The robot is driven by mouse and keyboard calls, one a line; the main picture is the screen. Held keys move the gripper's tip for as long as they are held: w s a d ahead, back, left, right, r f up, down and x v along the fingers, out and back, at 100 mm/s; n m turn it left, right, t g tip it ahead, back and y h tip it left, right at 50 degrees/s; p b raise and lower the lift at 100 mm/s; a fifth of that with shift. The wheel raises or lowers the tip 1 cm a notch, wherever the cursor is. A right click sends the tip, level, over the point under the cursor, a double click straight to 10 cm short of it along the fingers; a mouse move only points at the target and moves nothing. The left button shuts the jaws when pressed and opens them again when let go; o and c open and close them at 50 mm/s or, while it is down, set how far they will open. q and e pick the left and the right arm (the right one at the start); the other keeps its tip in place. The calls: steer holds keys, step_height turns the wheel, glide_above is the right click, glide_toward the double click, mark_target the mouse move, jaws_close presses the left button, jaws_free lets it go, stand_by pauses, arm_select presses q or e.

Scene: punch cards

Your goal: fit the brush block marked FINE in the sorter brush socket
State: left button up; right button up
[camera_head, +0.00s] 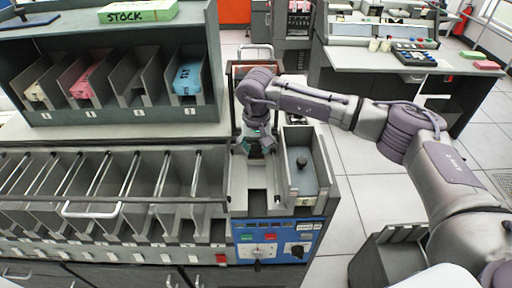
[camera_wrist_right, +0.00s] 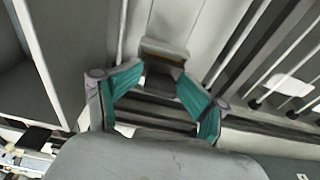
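My right gripper (camera_head: 258,148) reaches down over the grey channel (camera_head: 256,176) at the right end of the sorter. In the right wrist view, its two teal fingers (camera_wrist_right: 162,74) close in on the ends of a small grey block with a brown strip (camera_wrist_right: 165,54), which looks like a brush block. No FINE mark can be read on it. The block lies over a pale flat surface; I cannot tell whether it touches it. The brush socket cannot be made out, and the gripper hides part of the channel. My left gripper is not in view.
A grey tray (camera_head: 302,186) with a black knob stands right of the channel, close to my right arm. A blue control panel (camera_head: 277,244) is in front. Sorter pockets (camera_head: 128,172) with rails fill the left. A rack (camera_head: 122,118) with coloured card decks stands behind.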

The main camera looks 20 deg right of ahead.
mark_target(256, 145)
stand_by(0.3)
steer(key=r, duration=0.5)
steer(key=s+r, duration=0.1)
steer(key=r, duration=0.1)
steer(key=shift+a+r, duration=0.1)
steer(key=shift+r, duration=0.25)
steer(key=shift+f, duration=0.1)
